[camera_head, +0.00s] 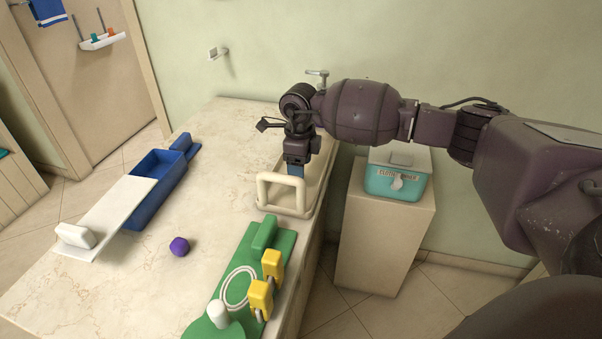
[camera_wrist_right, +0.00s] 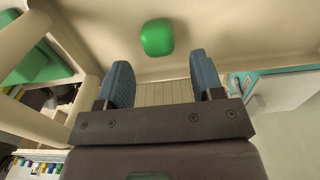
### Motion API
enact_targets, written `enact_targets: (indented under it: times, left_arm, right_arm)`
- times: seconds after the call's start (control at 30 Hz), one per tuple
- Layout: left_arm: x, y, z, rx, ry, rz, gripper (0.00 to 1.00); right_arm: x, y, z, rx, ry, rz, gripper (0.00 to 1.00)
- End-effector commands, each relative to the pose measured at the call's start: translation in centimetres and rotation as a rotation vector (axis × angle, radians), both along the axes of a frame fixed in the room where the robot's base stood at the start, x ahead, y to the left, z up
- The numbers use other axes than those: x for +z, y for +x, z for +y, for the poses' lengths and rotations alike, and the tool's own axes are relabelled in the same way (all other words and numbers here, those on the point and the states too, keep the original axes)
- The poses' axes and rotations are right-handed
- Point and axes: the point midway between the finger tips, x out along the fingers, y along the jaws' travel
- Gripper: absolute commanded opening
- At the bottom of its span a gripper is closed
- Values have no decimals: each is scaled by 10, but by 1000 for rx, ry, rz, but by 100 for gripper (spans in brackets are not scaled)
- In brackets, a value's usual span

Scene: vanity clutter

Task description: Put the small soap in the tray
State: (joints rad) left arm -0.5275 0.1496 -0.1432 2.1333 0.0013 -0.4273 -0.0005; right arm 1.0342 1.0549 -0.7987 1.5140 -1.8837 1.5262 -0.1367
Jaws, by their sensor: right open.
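A cream tray (camera_head: 322,172) with a raised handle (camera_head: 281,183) stands at the right edge of the counter. My right gripper (camera_head: 296,168) points down over it in the head view. In the right wrist view my right gripper (camera_wrist_right: 162,82) is open, with a slatted surface between its blue fingers. A small rounded green block (camera_wrist_right: 157,37), perhaps the small soap, lies on a cream surface just beyond the fingertips, apart from them. The arm and gripper hide it in the head view. My left gripper is not in view.
A green caddy (camera_head: 255,263) with yellow pieces is in front of the tray. A small purple block (camera_head: 179,246) lies on the counter (camera_head: 140,300). A blue box (camera_head: 158,192) with a white lid is left. A teal box (camera_head: 396,180) stands on a pedestal at right.

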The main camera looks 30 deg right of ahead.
Motion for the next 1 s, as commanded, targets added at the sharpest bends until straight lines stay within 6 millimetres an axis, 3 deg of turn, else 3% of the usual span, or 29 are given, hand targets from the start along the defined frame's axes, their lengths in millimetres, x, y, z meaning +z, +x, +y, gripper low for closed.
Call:
enact_targets:
  times: [0.03,0.1,0.4,0.6,1.0]
  left_arm:
    - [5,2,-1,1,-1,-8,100]
    - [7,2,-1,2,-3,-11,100]
    - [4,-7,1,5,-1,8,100]
    - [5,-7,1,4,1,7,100]
    - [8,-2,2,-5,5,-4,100]
  right_arm:
    - [17,1,0,0,0,-9,61]
    - [31,1,0,0,0,-8,61]
    - [74,0,0,-1,0,-4,61]
    - [83,0,0,-1,0,-1,61]
    - [83,0,0,0,1,-1,61]
